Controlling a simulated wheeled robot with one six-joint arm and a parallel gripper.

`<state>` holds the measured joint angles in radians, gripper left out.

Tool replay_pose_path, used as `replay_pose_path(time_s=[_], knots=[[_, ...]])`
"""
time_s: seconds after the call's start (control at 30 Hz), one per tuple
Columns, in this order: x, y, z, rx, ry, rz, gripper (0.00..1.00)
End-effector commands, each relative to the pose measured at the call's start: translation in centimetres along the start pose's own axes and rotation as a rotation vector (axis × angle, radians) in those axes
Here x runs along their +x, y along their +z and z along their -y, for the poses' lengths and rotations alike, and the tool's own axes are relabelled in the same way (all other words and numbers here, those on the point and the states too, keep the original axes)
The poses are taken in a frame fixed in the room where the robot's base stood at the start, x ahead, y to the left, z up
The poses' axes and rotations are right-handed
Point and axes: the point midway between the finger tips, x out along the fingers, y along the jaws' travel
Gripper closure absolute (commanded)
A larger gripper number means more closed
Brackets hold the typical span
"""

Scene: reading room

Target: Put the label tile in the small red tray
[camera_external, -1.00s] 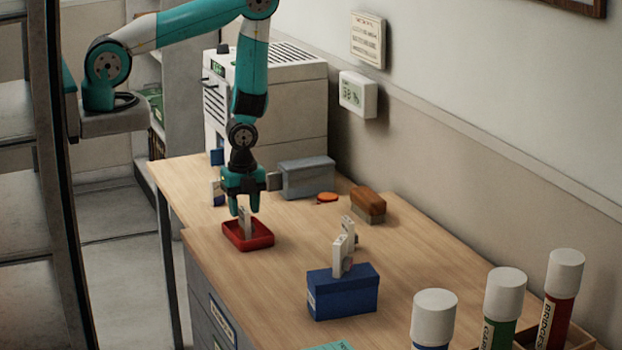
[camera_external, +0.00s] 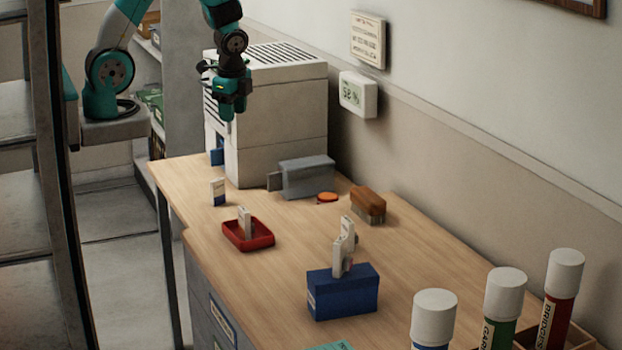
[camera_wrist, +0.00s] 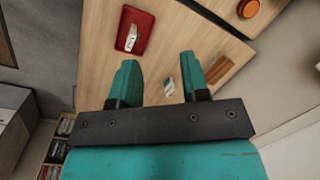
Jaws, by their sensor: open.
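The small red tray (camera_external: 262,243) sits near the table's left edge; it also shows at the top of the wrist view (camera_wrist: 146,22). A white label tile (camera_external: 244,222) stands upright inside the tray. In the wrist view the tile (camera_wrist: 130,38) shows within the tray's rim, with dark marks on its face. My gripper (camera_external: 229,124) is open and empty, raised well above the table, behind the tray and in front of the pale cabinet. In the wrist view its fingers (camera_wrist: 158,62) are apart with bare table between the tips.
A white and blue piece (camera_external: 218,192) stands behind the tray. A blue box (camera_external: 343,293) holds white tiles. A grey box-shaped object (camera_external: 307,178), an orange disc (camera_external: 327,197) and a brown brush (camera_external: 368,205) lie near the wall. Capped tubes (camera_external: 503,300) stand at the front right.

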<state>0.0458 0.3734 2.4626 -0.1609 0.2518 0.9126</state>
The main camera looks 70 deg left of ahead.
Motion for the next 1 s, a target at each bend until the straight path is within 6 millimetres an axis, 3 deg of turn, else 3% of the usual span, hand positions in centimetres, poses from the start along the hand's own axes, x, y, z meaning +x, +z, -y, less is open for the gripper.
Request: replay_pose_path(time_s=[0.03,0.1,0.2,0.3,0.4,0.57,1.0], knots=[[-2.7,2.6,1.4,-0.191,-0.041,0.017,0.58],[-5.9,6.4,2.3,-0.474,-0.085,0.048,0.58],[-9.8,11.3,2.2,-0.855,-0.141,0.076,0.58],[-12.5,15.1,1.2,-1.167,-0.182,0.09,0.58],[-14.2,17.5,0.1,-1.379,-0.208,0.093,0.58],[-15.1,18.8,-0.8,-1.516,-0.22,0.097,0.58],[-15.1,18.8,-0.8,-1.517,-0.221,0.096,0.58]])
